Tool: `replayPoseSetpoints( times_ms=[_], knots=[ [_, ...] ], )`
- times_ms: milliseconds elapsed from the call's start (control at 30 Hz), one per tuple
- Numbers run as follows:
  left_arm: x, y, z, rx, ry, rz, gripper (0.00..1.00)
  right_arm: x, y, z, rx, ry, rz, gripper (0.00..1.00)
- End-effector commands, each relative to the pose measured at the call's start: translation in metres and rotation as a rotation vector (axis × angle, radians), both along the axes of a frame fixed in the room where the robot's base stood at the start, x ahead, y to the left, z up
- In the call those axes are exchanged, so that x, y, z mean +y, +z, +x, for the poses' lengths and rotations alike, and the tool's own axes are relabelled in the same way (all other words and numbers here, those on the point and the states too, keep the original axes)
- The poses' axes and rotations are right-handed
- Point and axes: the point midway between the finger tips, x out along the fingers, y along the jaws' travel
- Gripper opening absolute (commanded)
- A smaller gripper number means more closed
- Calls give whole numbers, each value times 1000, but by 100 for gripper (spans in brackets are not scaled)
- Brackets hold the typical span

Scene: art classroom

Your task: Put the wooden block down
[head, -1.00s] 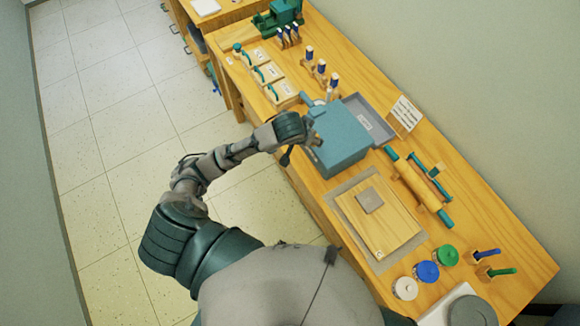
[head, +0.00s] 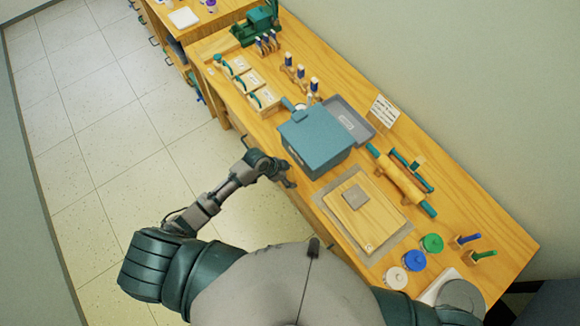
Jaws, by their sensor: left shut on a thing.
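My left gripper (head: 287,178) is shut, low beside the front edge of the wooden table, left of the blue-grey box (head: 318,138). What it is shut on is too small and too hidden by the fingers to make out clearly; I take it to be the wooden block. I cannot tell whether it touches the table. A flat wooden board (head: 372,222) lies on a grey mat (head: 322,202) right of the gripper, with a small grey-brown square piece (head: 355,197) on it. My right gripper is out of view.
A grey tray (head: 362,128) lies behind the box. A rolling pin (head: 402,180), paint jars (head: 432,243) and wooden-based tools (head: 468,241) are to the right. Several small labelled blocks (head: 249,81) and a green machine (head: 257,24) stand farther left. A narrow table strip before the box is clear.

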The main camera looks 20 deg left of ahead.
Motion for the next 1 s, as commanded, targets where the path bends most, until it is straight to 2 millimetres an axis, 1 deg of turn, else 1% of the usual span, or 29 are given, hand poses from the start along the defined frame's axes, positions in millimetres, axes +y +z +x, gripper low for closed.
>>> replayPoseSetpoints(
  times_ms=[33, 100, 200, 267, 333, 500, 600, 867, 900, 967, 1000],
  knots=[
    [2, 0, 14, 0, 3, -2, 34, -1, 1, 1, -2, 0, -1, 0],
    [6, -1, 29, -1, 2, -2, 34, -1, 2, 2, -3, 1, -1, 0],
    [10, -3, 44, 0, 2, -1, 34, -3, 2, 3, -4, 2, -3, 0],
    [11, -4, 49, -1, 1, -1, 34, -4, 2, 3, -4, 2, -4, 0],
    [11, -7, 51, 1, 0, -2, 34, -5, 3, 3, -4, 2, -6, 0],
    [12, -31, 51, 3, 2, -1, 34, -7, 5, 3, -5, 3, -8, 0],
    [12, -39, 51, 0, 2, -1, 34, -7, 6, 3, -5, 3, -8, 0],
    [12, -41, 51, -1, 1, 0, 34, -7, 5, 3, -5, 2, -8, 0],
    [12, -41, 51, 0, 1, 0, 79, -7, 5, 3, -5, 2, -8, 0],
    [12, -40, 50, 0, 1, 0, 94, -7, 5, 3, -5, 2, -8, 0],
    [12, -40, 50, 0, 1, 0, 97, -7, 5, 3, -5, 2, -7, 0]
  ],
)
